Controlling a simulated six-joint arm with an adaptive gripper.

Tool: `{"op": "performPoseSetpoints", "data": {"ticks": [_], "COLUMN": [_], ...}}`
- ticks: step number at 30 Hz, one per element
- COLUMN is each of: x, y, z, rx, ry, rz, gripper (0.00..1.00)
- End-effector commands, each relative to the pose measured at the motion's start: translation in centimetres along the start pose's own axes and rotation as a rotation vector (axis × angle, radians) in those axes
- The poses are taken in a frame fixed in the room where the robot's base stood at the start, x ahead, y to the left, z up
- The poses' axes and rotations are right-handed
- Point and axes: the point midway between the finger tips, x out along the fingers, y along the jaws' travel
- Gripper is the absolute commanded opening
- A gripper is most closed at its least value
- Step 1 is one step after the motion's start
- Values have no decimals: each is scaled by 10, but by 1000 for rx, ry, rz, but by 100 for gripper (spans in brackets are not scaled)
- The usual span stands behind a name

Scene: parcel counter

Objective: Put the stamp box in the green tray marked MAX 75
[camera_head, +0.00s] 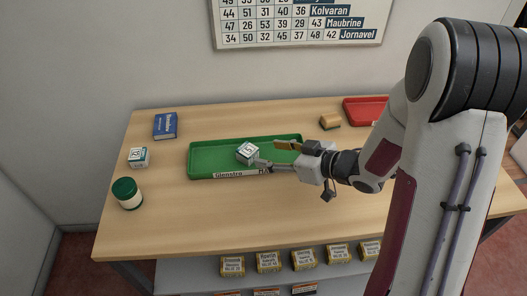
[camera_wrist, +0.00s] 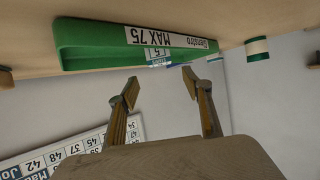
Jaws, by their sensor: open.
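The green tray (camera_head: 213,160) lies in the middle of the table. The box shows partly in the wrist view (camera_wrist: 157,55), below the label. I cannot tell from its print whether it is the stamp box. My gripper (camera_head: 270,155) is open over the tray's right part, its fingertips just right of the box. In the wrist view my gripper (camera_wrist: 168,85) is open and empty between its fingers.
Another white box (camera_head: 138,157), a blue book (camera_head: 165,125) and a green-lidded jar (camera_head: 127,193) stand at the left. A tan block (camera_head: 330,121) and a red tray (camera_head: 364,110) are at the back right. Several yellow boxes (camera_head: 269,262) are on a shelf below. The front tabletop is clear.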

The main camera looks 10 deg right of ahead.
Motion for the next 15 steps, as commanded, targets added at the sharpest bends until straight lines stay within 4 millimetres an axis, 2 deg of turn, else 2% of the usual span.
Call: {"op": "performPoseSetpoints", "data": {"ticks": [6,15], "x": [-17,-21], "y": [0,0], "z": [0,0], "rx": [2,0], "ry": [1,1], "rz": [2,0], "gripper": [49,49]}}
